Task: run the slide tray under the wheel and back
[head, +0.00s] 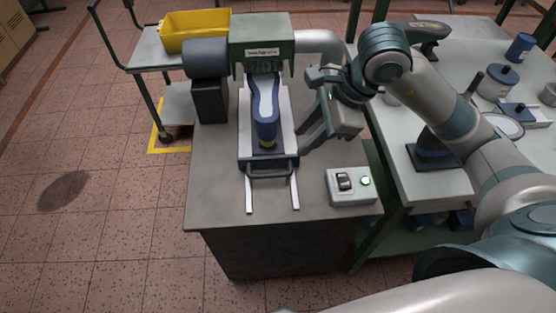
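The slide tray (246,161) sits on two pale rails (249,196) on the grey bench, with a dark handle (270,174) at its near end. A blue shoe last (267,128) with a pale sole face lies on the tray, its far end close to the green machine housing (262,35). The wheel is mostly hidden beneath that housing. My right gripper (302,141) is to the right of the tray, its two fingers spread and empty, pointing left and down. It appears apart from the tray and handle. My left gripper is not in view.
A control box (350,190) with a black switch and a lit green button stands at the bench's right front. A dark motor (205,58) is left of the housing. A cart with a yellow bin (200,32) and a cluttered right table (430,100) flank the bench (225,205).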

